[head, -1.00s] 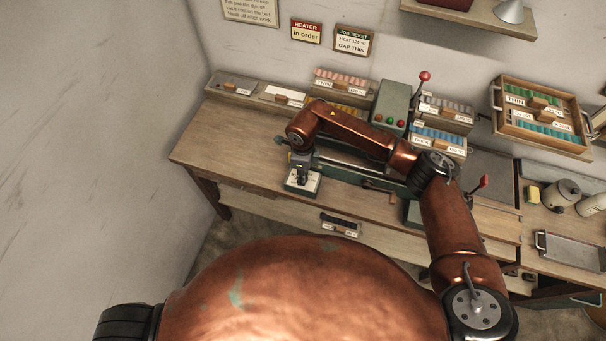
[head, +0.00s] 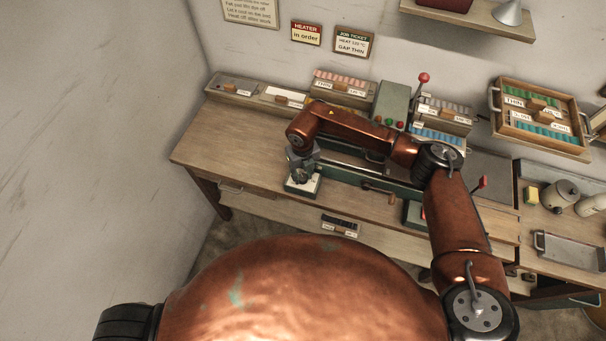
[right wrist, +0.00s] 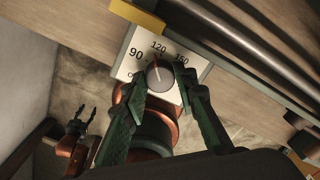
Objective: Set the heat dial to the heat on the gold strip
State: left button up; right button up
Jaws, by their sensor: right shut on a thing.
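The heat dial (right wrist: 161,80) is a round grey knob on a white plate (right wrist: 125,68) marked 90, 120 and 150. Its red pointer mark is at about the 120. My right gripper (right wrist: 159,77) is shut on the knob, with one green finger on each side. In the head view my right gripper (head: 301,178) points down onto the white plate (head: 290,189) and hides the knob. My left gripper (right wrist: 80,116) shows small in the right wrist view, its fingers apart and empty. I cannot make out the gold strip's heat marking.
A job ticket (head: 352,43) on the wall reads heat 120 and gap thin. A heater sign (head: 306,33) reads in order. Trays of coloured strips (head: 340,83) stand along the bench back. The bench's left part (head: 225,140) is clear.

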jog(key=m+p, duration=0.1)
jog(key=m, duration=0.5)
jog(key=shift+m+p, duration=0.3)
jog(key=shift+p, duration=0.1)
jog(key=m+p, duration=0.1)
jog(key=m, duration=0.3)
jog(key=shift+p, duration=0.3)
jog(key=shift+s+m+p, duration=0.1)
jog(key=shift+m+p, duration=0.35)
jog(key=shift+m, duration=0.85)
jog(key=shift+f, duration=0.1)
jog(key=o, duration=1.2)
jog(key=shift+c, duration=0.2)
jog(key=shift+r, duration=0.2)
